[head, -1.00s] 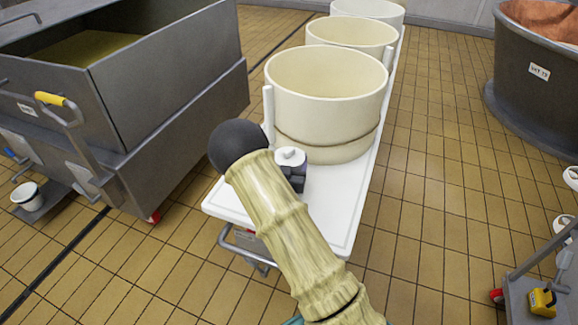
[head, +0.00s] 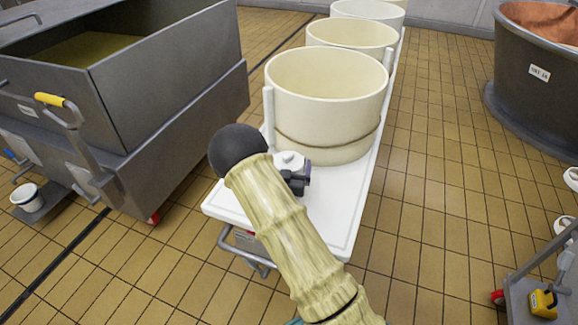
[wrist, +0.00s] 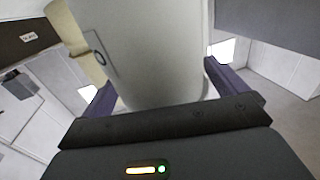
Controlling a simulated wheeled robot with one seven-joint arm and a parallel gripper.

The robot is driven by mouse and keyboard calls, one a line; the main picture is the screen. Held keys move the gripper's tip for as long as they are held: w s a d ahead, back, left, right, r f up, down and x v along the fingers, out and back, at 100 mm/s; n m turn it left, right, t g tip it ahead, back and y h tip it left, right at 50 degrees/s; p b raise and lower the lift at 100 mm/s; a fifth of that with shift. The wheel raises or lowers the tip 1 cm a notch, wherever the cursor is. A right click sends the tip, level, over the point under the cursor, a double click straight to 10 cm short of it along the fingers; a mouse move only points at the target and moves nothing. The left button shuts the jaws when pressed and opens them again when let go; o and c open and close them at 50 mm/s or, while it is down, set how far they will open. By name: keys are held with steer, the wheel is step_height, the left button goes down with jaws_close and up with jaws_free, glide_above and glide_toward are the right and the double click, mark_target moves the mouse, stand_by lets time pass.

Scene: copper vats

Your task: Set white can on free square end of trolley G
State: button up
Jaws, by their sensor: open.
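The white can (head: 290,160) shows as a small pale top at the near end of the white trolley (head: 335,222), just in front of the nearest cream tub. In the wrist view the can (wrist: 160,55) fills the space between the two fingers. My gripper (head: 297,180) is open, with one finger on each side of the can. The can's foot is hidden in the head view, so I cannot tell if it rests fully on the trolley top. My forearm hides part of the trolley's near end. I cannot read a letter on the trolley.
Several cream tubs (head: 325,100) stand in a row along the trolley behind the can. A grey steel bin (head: 165,90) is to the left. A dark round vat (head: 530,95) is at the right. Clear tiled floor (head: 440,190) lies right of the trolley.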

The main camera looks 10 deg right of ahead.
steer(key=p+v, duration=0.1)
steer(key=v, duration=1.1)
steer(key=s+d+r+n+g+y, duration=0.2)
steer(key=s+r+g+y, duration=0.1)
steer(key=s+r+g, duration=0.2)
steer(key=s+d+r+n+g+y, duration=0.2)
steer(key=s+r+g+y, duration=0.1)
steer(key=s+g, duration=0.6)
steer(key=s+r, duration=0.1)
steer(key=s, duration=0.3)
steer(key=shift+r, duration=0.4)
